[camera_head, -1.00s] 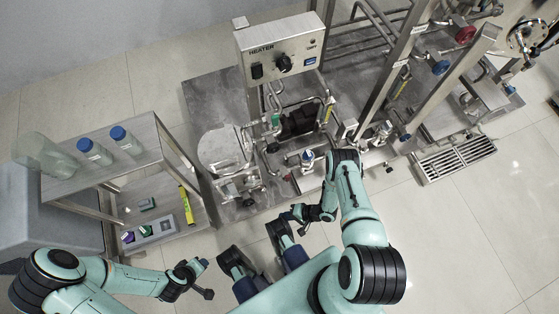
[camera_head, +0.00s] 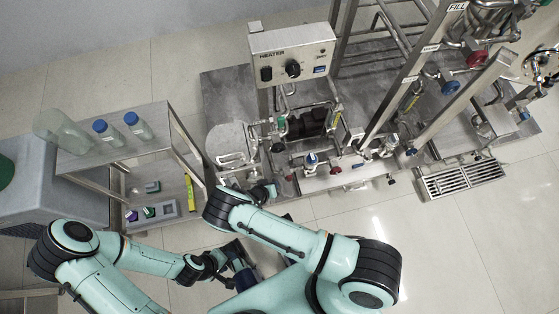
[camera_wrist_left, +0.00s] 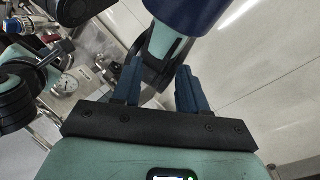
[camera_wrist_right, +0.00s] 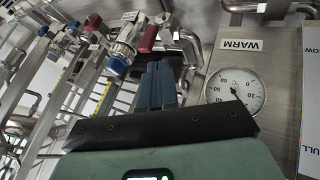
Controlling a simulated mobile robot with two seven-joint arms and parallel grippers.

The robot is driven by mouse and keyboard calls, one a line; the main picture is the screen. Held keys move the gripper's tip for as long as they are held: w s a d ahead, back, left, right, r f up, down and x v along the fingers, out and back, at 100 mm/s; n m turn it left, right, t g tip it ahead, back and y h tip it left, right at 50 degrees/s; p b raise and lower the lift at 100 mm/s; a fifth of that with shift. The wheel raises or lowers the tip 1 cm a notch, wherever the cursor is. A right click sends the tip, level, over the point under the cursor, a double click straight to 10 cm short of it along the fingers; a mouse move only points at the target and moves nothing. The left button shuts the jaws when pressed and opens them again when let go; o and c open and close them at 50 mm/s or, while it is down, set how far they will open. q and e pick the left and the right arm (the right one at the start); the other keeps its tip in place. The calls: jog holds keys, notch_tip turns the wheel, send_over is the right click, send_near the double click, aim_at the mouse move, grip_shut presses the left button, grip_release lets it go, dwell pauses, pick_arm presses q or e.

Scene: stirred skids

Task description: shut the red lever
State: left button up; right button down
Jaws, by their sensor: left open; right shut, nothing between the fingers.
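A dark red lever (camera_wrist_right: 148,38) shows in the right wrist view, just beyond my right fingertips, beside a metal fitting with a blue end (camera_wrist_right: 116,64). Whether the fingers touch it I cannot tell. My right gripper (camera_wrist_right: 158,68) is shut and empty; in the head view it reaches the front left of the skid and is partly hidden by my own arm. A small red part (camera_head: 289,178) shows near there, with another red handle (camera_head: 336,169) further right. My left gripper (camera_head: 222,263) is open and empty, low near my base, away from the skid; its fingers show in the left wrist view (camera_wrist_left: 158,75).
A dial gauge (camera_wrist_right: 236,90) under a WARM label is close right of my right fingers. The heater box (camera_head: 292,55) stands above the skid. A side table (camera_head: 115,150) with bottles is at the left. The floor at right front (camera_head: 470,240) is clear.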

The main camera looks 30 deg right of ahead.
pick_arm(q)
jog(key=w+a+f+t+b, duration=0.1)
jog(key=w+a+f+b, duration=0.1)
jog(key=w+f+b, duration=0.1)
jog(key=shift+w+f+t+y, duration=0.35)
jog(key=shift+w+f, duration=0.2)
jog(key=shift+w, duration=0.35)
pick_arm(e)
jog(key=x, duration=0.9)
jog(key=shift+f, duration=0.2)
jog(key=shift+w+d, duration=0.1)
jog(key=shift+w, duration=0.1)
